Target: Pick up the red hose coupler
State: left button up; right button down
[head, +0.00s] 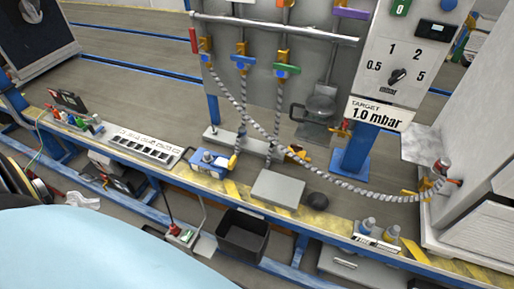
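Neither of my grippers is in view. A coupler-like piece with dark red and yellow parts (297,153) lies on the bench behind the grey block; it is small, and I cannot tell for sure that it is the red hose coupler. A ribbed grey hose (340,183) runs right along the bench to a yellow and red fitting (437,178) at the white cabinet. Other ribbed hoses hang from a red-marked valve (205,50), a blue valve (242,62) and a green valve (286,70) on the back panel.
A blue post (353,150) carries the dial panel (398,70). A black bin (243,234) sits below.

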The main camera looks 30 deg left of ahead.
aim_at(441, 167)
jog(key=z, duration=0.1)
jog(key=k, duration=0.4)
jog(key=z, duration=1.25)
jog(key=i, duration=1)
jog(key=u, duration=0.55)
